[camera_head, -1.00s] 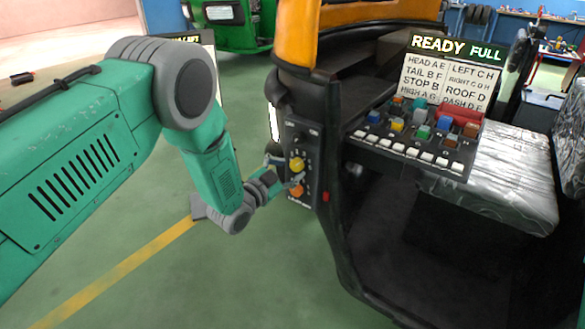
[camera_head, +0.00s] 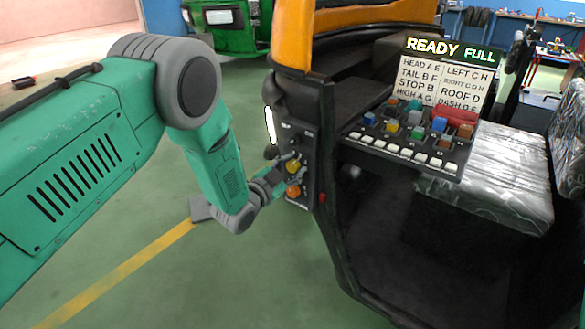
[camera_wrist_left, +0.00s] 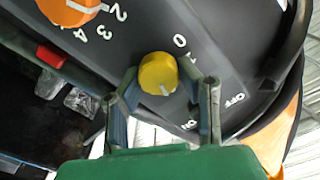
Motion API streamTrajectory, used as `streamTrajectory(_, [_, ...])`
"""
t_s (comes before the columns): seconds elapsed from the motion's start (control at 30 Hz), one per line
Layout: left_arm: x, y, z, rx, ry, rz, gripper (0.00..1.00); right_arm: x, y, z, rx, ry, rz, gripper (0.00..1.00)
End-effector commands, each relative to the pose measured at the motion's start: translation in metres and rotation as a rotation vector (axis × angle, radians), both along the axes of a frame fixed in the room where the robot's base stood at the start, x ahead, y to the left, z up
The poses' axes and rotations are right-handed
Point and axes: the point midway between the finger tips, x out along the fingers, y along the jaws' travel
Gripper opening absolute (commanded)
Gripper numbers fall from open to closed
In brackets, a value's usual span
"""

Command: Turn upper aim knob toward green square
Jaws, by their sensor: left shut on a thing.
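The upper aim knob is yellow with a white pointer line. It sits on a dark panel (camera_head: 299,140) on the rickshaw's front post. It shows in the head view (camera_head: 293,167) and in the left wrist view (camera_wrist_left: 158,73). My left gripper (camera_head: 288,168) is at this knob, with one finger on each side of it in the left wrist view (camera_wrist_left: 163,85). It is shut on the yellow knob. An orange knob (camera_head: 293,191) with numbers around it is below, also in the left wrist view (camera_wrist_left: 70,10). I cannot make out a green square. My right gripper is not in view.
A dashboard with coloured blocks and white keys (camera_head: 408,148) is to the right, under a sign reading READY FULL (camera_head: 453,50). A red button (camera_head: 323,198) is beside the panel. The green floor (camera_head: 180,290) is clear in front.

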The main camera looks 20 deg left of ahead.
Motion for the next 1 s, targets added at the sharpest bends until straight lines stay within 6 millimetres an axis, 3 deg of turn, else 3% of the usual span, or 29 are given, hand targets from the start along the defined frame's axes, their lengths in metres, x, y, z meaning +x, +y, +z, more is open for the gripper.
streamTrajectory(0.03, [-0.0048, -0.0003, -0.0108, 0.003, 0.025, -0.002, 0.01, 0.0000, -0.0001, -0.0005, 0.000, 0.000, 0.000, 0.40])
streamTrajectory(0.47, [-0.0054, 0.0016, -0.0112, -0.090, 0.061, 0.000, 0.01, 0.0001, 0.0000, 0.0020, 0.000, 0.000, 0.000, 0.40])
streamTrajectory(1.0, [-0.0058, 0.0024, -0.0114, -0.474, 0.200, 0.001, 0.01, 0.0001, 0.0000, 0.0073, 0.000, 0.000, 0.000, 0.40])
